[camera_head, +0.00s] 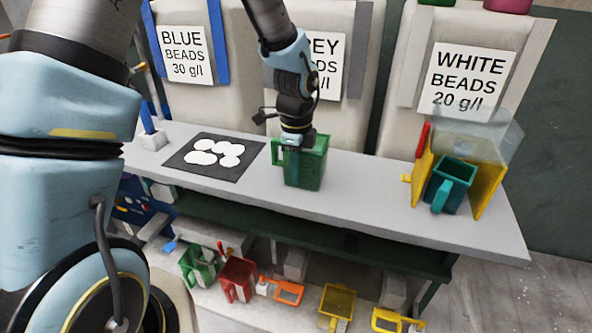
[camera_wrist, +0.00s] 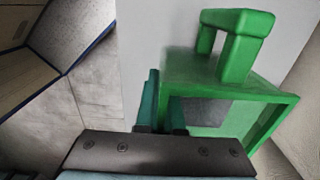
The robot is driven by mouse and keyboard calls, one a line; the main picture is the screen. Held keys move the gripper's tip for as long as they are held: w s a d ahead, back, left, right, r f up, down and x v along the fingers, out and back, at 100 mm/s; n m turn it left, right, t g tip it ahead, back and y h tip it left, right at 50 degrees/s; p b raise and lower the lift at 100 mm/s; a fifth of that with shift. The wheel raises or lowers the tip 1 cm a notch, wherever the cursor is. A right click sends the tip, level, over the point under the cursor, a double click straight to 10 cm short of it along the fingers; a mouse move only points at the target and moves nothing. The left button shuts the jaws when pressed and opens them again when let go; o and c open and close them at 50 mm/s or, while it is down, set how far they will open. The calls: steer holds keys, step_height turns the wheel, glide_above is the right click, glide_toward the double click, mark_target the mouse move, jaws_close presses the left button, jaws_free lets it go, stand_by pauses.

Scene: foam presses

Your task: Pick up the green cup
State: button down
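The green cup (camera_head: 312,168) is a square, upright container at the middle of the grey worktop in the head view. In the wrist view its open rim (camera_wrist: 262,95) and its thick handle (camera_wrist: 236,50) show at the upper right. My gripper (camera_head: 293,160) points down at the cup's left side. In the wrist view its two teal fingers (camera_wrist: 163,112) stand close together, one on each side of the cup's near wall, and look shut on it. Whether the cup's base touches the worktop is hard to tell.
A teal cup (camera_head: 456,183) sits in a yellow press (camera_head: 488,187) with a clear cover on the right. A dark mat (camera_head: 188,160) with white discs lies left. Bead bags (camera_head: 185,105) stand behind. A lower shelf holds red (camera_head: 238,278), green (camera_head: 198,266), orange and yellow items.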

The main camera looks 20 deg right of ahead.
steer(key=shift+f, duration=0.1)
steer(key=c, duration=1)
jaws_free()
steer(key=shift+c, duration=0.2)
step_height(320, 180, up, 12)
steer(key=shift+r+b, duration=0.2)
steer(key=shift+b, duration=0.55)
